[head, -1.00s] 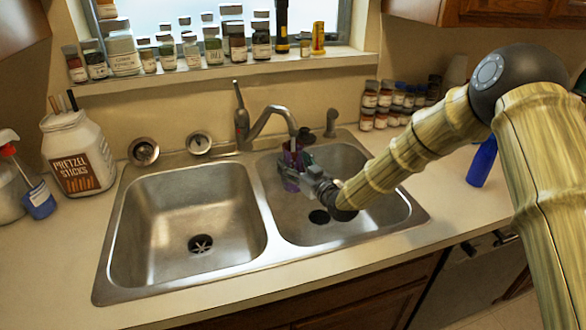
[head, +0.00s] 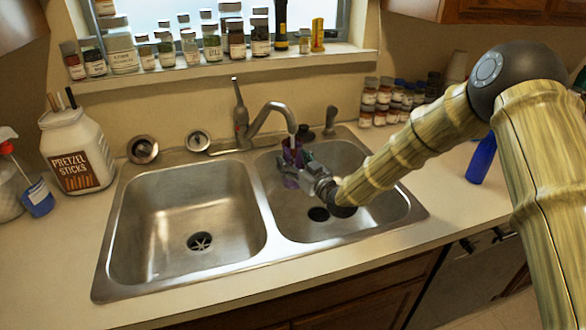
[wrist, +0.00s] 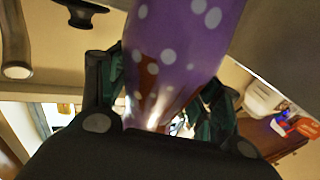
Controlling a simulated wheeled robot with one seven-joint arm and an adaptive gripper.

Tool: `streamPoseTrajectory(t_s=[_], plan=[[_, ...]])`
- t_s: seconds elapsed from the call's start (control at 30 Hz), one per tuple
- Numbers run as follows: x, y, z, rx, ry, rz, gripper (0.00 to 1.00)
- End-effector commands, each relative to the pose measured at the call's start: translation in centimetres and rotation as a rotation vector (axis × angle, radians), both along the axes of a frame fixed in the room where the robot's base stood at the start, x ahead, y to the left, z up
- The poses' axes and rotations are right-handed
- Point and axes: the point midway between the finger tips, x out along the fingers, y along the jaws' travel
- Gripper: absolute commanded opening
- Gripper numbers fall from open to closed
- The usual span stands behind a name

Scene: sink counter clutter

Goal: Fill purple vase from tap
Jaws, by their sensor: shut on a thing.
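The purple vase with white dots (wrist: 185,45) fills the middle of the wrist view. In the head view the vase (head: 291,156) is small and partly covered by my gripper (head: 297,170). My gripper is shut around the vase's side and holds it over the right sink basin. The tap (head: 268,112) arches over this basin, its spout end just above the vase. A pale streak, which looks like running water, drops from the spout toward the vase mouth. The vase's inside and water level are hidden.
The empty left basin (head: 188,215) and the right basin (head: 335,225) lie side by side. A pretzel jar (head: 76,150) and spray bottle (head: 32,190) stand left. Spice jars (head: 385,100) and a blue bottle (head: 482,160) stand right. Bottles line the sill.

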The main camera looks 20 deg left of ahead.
Motion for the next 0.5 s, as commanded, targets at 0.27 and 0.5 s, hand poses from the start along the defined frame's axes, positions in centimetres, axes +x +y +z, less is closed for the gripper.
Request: streamPoseTrajectory(t_s=[0.27, 0.5], plan=[[-0.8, -0.1, 0.1, 0.001, 0.001, 0.001, 0.28], [-3.0, -0.3, 0.1, 0.0, 0.0, 0.001, 0.28]])
